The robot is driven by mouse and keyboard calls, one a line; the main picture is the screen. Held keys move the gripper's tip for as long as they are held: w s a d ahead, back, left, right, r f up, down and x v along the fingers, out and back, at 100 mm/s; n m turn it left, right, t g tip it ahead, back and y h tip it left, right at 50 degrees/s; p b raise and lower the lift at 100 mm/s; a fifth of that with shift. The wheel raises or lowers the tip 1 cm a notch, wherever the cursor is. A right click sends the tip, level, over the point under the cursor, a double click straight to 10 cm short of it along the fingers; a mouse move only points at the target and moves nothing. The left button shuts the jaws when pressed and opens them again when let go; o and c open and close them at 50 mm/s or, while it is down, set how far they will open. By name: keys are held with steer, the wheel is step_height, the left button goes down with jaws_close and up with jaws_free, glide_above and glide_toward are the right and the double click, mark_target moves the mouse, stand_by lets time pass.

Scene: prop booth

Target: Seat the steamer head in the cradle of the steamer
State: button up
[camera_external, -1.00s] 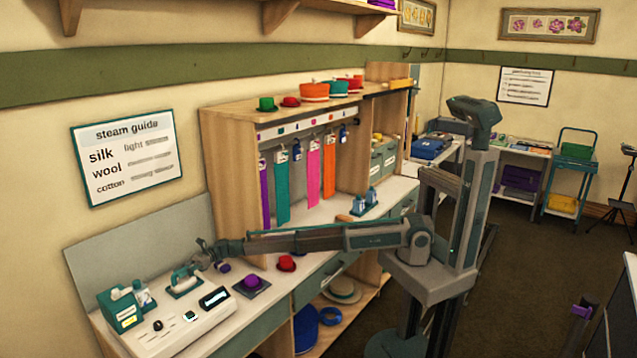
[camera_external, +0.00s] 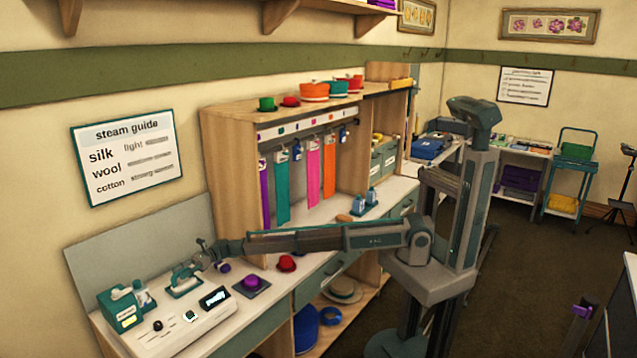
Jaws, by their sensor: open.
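The steamer appears to be the low white unit (camera_external: 172,335) on the counter at the lower left, with a dark display (camera_external: 215,298) showing lit text too small to read surely. A teal piece with a pale, handle-like part (camera_external: 184,280) stands just behind it and looks like the steamer head in its cradle. At this size I cannot tell whether it is fully seated. My gripper (camera_external: 201,256) is open just right of and above this piece. It looks empty, and a small gap seems to separate them.
A green box (camera_external: 122,309) stands left of the teal piece. A purple hat (camera_external: 251,281) on a dark mat, a red hat (camera_external: 287,263) and a small purple item (camera_external: 223,267) lie right, close below my arm. The wooden shelf unit (camera_external: 228,170) rises behind my arm.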

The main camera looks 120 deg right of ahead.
step_height(320, 180, up, 10)
stand_by(0.5)
